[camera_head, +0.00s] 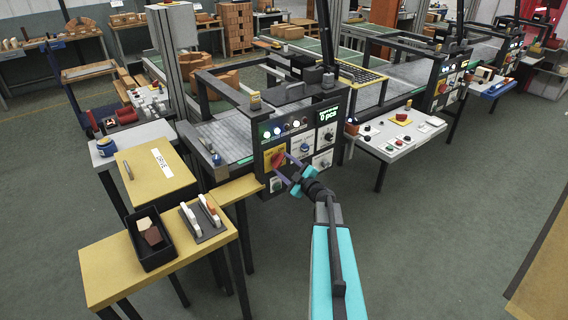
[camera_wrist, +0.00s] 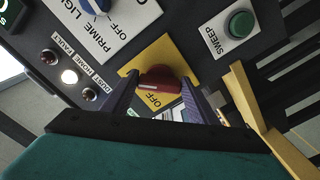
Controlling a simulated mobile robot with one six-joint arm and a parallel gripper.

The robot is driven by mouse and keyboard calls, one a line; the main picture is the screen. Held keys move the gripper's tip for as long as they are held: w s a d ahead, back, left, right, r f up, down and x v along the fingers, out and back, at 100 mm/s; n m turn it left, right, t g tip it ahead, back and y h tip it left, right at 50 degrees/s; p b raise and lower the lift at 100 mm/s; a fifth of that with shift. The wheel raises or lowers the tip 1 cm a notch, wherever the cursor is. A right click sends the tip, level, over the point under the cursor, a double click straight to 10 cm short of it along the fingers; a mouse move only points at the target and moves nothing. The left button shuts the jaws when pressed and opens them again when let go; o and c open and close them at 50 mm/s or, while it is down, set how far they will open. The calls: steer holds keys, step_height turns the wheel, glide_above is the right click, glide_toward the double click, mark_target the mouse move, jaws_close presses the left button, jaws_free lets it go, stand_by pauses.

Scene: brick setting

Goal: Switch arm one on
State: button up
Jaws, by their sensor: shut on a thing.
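A red rotary knob (camera_wrist: 158,80) sits on a yellow plate (camera_wrist: 140,62) in the wrist view, with the word OFF on the plate beside it. A pale line runs across the knob. It also shows in the head view as a red knob (camera_head: 278,157) at the lower left of the dark control panel (camera_head: 303,136). My gripper (camera_wrist: 160,88) has one finger on each side of the knob and is shut on it. In the head view my gripper (camera_head: 286,170) reaches the panel from the front. The plate's other lettering is partly hidden by the fingers.
A blue knob (camera_wrist: 97,4) on a white plate and a green SWEEP button (camera_wrist: 239,24) flank the yellow plate. Small lamps (camera_wrist: 69,76) are at left. A yellow table (camera_head: 110,268) stands left of the panel, with a black bin (camera_head: 150,262). The floor at right is clear.

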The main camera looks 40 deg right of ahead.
stand_by(0.4)
steer(key=o, duration=1)
steer(key=shift+o, duration=0.2)
steer(key=shift+s, duration=0.1)
steer(key=s+b, duration=0.4)
steer(key=s, duration=0.9)
steer(key=shift+s, duration=0.35)
